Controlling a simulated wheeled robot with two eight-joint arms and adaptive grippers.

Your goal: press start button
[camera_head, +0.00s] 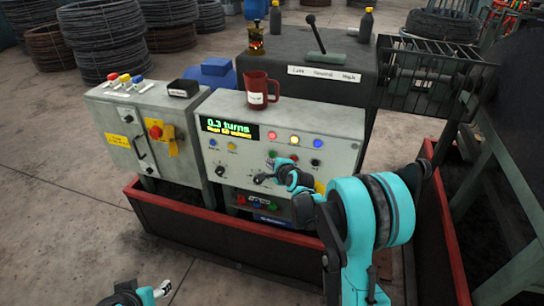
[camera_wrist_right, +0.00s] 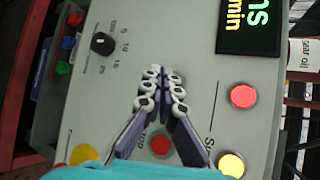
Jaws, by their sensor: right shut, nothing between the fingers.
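The grey control console (camera_head: 345,125) has a lit display (camera_head: 228,129) reading "0.3 turns". Its face carries a lit red button (camera_head: 272,135), a lit yellow one (camera_head: 294,139) and a blue one (camera_head: 318,142). I cannot read which is the start button. My right gripper (camera_head: 262,179) is shut and empty before the console's lower face. In the right wrist view the shut fingertips (camera_wrist_right: 165,75) point at bare panel beside a black knob (camera_wrist_right: 103,43); contact is unclear. A red button (camera_wrist_right: 160,145) shows between the finger bases. My left gripper (camera_head: 163,288) is at the bottom edge, its jaws unclear.
A second grey box (camera_head: 103,105) with a red emergency knob (camera_head: 155,132) stands left. A red mug (camera_head: 262,90) sits on the console. A dark cabinet with a lever (camera_head: 316,35) is behind, a wire cage (camera_head: 425,75) right. A red-rimmed tray (camera_head: 215,230) surrounds the base.

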